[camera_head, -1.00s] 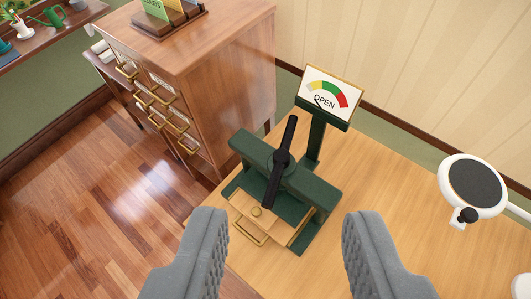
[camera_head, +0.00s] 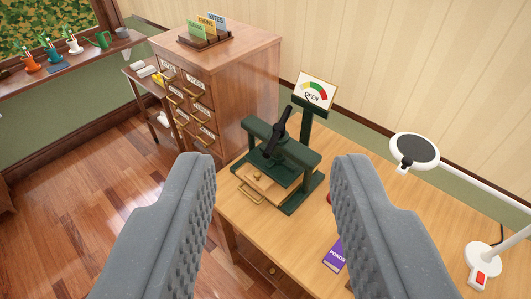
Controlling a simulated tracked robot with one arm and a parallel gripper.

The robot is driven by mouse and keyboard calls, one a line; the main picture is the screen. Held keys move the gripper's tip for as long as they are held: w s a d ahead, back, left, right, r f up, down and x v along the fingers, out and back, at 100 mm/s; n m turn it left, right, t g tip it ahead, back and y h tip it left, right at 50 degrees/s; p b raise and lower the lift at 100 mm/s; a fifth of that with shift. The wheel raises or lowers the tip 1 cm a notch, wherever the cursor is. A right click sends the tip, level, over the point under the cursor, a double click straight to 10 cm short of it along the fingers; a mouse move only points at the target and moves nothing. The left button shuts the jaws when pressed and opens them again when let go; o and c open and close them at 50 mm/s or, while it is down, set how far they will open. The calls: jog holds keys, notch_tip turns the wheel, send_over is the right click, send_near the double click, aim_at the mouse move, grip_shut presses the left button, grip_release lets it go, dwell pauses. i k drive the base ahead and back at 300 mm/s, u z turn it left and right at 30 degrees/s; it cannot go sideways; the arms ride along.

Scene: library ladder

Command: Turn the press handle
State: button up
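The press (camera_head: 297,155) is a dark green frame standing on a light wooden desk. Its black press handle (camera_head: 277,132) is a bar across the top, slanting from upper right to lower left. A gauge sign (camera_head: 315,91) behind it reads OPEN, with green, yellow and red bands. A light wooden board (camera_head: 262,186) with a brass knob and a brass front pull sits low in the press. My gripper (camera_head: 268,165) is open and empty, its two grey fingers wide apart in the foreground. The fingers appear nearer to the camera than the press and apart from the handle.
A wooden card cabinet (camera_head: 232,75) with brass pulls stands behind left of the press. A white lamp (camera_head: 414,150) stands on the desk (camera_head: 385,215) at right. A purple book (camera_head: 334,256) lies partly behind the right finger. A windowsill (camera_head: 75,62) holds small pots.

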aim_at(279, 128)
jog(key=u, duration=0.3)
jog(key=i, duration=1.25)
jog(key=u, duration=0.05)
